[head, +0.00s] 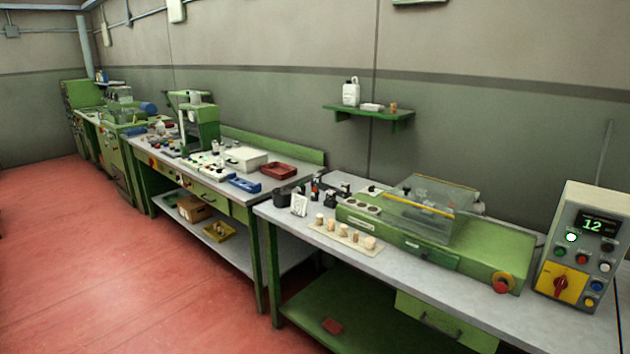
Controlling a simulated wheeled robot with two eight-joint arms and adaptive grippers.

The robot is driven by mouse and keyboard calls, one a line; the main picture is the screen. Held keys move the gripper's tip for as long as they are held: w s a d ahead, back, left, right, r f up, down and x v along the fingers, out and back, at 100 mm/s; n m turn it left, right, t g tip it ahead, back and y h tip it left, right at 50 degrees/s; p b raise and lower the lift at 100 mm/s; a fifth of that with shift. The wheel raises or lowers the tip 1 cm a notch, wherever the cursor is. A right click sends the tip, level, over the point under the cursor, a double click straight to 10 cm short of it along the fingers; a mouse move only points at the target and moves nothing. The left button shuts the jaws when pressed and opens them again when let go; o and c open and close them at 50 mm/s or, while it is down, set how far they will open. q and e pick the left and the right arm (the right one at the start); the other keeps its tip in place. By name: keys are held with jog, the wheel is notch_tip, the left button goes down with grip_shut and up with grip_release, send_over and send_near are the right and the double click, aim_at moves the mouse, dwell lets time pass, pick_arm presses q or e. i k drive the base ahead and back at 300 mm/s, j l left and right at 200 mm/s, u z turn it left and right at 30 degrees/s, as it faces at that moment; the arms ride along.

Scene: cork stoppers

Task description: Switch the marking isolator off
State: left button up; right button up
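A grey control box (584,248) stands at the right end of the near bench. Its lower left carries a yellow plate with a red rotary switch (561,287), which looks like the isolator; any label is too small to read. The display (597,222) above is lit and reads 12. A lamp (571,237) glows whitish green, with several coloured buttons below it. Neither of my grippers is in view.
A green machine (500,252) with a clear cover and a red stop button (501,286) sits left of the box. Corks (345,233) stand in a row on a pale strip. More benches run along the wall to the left. The red floor (130,270) in front is clear.

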aim_at(560, 284)
jog(key=z, duration=1.7)
jog(key=i+j+u, duration=0.35)
jog(key=i, duration=0.15)
jog(key=i+j+u, duration=0.15)
jog(key=i+u, duration=0.15)
jog(key=i, duration=0.2)
